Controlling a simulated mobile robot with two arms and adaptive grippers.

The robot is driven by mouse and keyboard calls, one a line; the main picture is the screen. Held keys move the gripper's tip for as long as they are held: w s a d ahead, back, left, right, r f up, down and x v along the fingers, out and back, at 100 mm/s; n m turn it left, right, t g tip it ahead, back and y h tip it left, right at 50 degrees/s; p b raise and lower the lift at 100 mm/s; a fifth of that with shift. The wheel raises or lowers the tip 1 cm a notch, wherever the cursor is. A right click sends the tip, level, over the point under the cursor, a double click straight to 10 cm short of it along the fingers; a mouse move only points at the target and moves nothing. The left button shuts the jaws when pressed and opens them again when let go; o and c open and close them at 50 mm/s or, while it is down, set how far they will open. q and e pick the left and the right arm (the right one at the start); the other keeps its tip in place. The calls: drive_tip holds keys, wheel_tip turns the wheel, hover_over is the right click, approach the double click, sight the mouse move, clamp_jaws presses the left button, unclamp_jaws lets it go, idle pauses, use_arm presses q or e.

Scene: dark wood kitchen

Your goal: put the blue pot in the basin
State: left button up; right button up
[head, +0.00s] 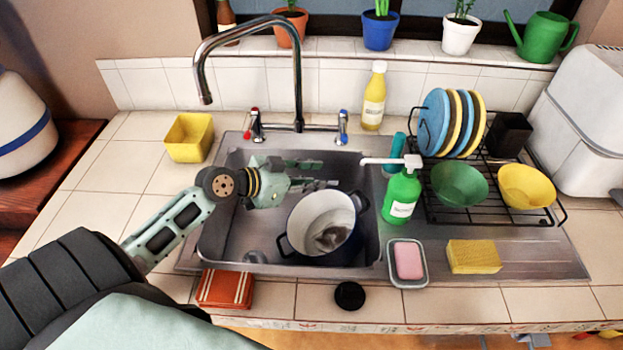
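The blue pot (292,243) sits in the metal basin (225,238), in its right front part. It has a dark blue outside and rim and a white inside, with a greyish patch at its bottom. It looks roughly upright, with small dark handles at its sides. My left gripper (325,173) is over the back of the basin, just behind the pot's rim, pointing right. Its two fingers are apart with nothing between them. I cannot tell whether the lower finger touches the rim. My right gripper is not in view.
A tall faucet (300,80) stands behind the basin. A green soap bottle (402,195) stands at its right edge, beside the dish rack (480,208). A soap dish (408,280), yellow sponge (474,257), black stopper (349,296) and red cloth (225,289) lie along the front.

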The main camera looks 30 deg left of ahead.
use_arm(q)
drive_tip(key=r+v, duration=0.1)
drive_tip(key=v, duration=1.1)
drive_tip(key=shift+r+b, duration=0.15)
drive_tip(key=shift+b, duration=0.25)
idle(0.4)
